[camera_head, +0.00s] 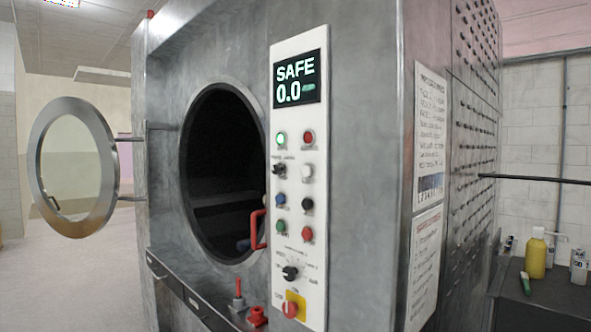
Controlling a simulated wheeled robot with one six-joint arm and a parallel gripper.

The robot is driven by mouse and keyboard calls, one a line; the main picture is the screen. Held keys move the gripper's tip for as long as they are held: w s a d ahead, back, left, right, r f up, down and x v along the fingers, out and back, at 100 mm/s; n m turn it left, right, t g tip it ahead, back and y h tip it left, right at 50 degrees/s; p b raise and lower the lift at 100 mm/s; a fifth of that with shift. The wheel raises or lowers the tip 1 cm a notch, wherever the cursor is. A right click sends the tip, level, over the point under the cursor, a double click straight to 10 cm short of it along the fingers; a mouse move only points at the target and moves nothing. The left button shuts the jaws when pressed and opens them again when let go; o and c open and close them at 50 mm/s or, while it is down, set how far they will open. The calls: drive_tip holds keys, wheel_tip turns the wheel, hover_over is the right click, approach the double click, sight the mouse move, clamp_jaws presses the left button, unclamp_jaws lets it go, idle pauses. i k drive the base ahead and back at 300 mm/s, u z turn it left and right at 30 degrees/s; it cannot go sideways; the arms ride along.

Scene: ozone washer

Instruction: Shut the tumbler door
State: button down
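The tumbler door (105,168) is a round metal ring with a glass pane, at the left of the camera_head view. It stands swung open on two hinge arms, out from the left edge of the machine front. The tumbler opening (222,172) is a dark round hole in the grey machine (365,110), fully uncovered. A small dark handle or latch (53,203) shows at the door's left rim. My gripper is not in view.
A control panel (300,180) with buttons, a dial and a display reading "SAFE 0.0" stands right of the opening. A red handle (258,230) is beside it. Red fittings sit on the ledge below. Bottles, one yellow (536,256), stand at right. Floor at left is clear.

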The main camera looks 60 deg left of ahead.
sight(103, 209)
drive_tip(key=k, duration=0.4)
drive_tip(key=u, duration=3.6)
drive_tip(key=i, duration=10.6)
